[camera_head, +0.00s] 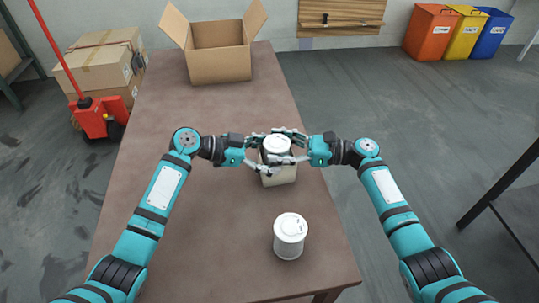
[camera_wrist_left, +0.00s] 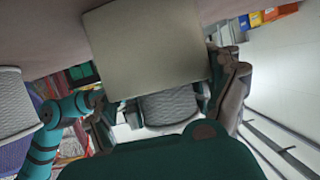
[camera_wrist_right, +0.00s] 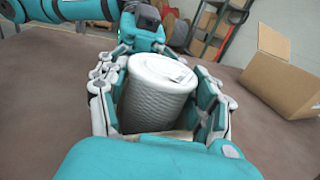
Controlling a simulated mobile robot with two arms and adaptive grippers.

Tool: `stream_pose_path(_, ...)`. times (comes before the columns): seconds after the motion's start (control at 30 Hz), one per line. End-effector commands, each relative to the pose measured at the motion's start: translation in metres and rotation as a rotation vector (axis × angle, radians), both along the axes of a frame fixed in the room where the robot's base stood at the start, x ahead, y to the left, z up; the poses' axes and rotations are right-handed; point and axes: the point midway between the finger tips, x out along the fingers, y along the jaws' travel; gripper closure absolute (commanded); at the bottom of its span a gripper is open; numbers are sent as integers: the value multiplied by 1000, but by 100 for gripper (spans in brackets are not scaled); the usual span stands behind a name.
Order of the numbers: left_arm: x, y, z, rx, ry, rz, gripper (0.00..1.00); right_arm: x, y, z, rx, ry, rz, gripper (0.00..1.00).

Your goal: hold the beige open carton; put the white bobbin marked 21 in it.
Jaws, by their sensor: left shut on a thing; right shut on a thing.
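A small beige carton (camera_head: 279,177) is in my left gripper (camera_head: 262,152); its plain side (camera_wrist_left: 145,50) fills the middle of the left wrist view between the fingers. My right gripper (camera_head: 296,148) is shut on a white bobbin (camera_head: 277,145), upright above the carton. Its wound side (camera_wrist_right: 158,100) shows between the right fingers in the right wrist view. The bobbin's lower end is hidden at the carton, so how deep it sits I cannot tell. The mark on its top is too small to read.
Another white bobbin (camera_head: 290,238) stands on the brown table (camera_head: 185,245) nearer me. A large open cardboard box (camera_head: 221,65) stands at the table's far end. Bare table lies between the box and my grippers. Coloured bins (camera_head: 430,35) stand beyond on the floor.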

Motion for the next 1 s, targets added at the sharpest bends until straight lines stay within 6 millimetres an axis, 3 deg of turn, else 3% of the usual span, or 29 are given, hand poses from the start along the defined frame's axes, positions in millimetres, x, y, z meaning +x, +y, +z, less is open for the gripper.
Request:
stream_pose_path(0.1, -1, 0, -1, 1, 1, -2, 44, 0, 0, -5, 1, 0, -1, 72)
stream_pose_path(0.13, -1, 0, -1, 1, 1, -2, 44, 0, 0, -4, 0, -1, -1, 33)
stream_pose_path(0.3, -1, 0, -1, 1, 1, -3, 44, 0, 0, -4, -1, -1, -2, 11)
stream_pose_path(0.77, -1, 0, -1, 1, 1, -3, 44, 0, -1, -3, -3, -1, -1, 9)
stream_pose_path(1.0, -1, 0, -1, 1, 1, -3, 44, 0, 0, 29, -3, -6, 0, 9)
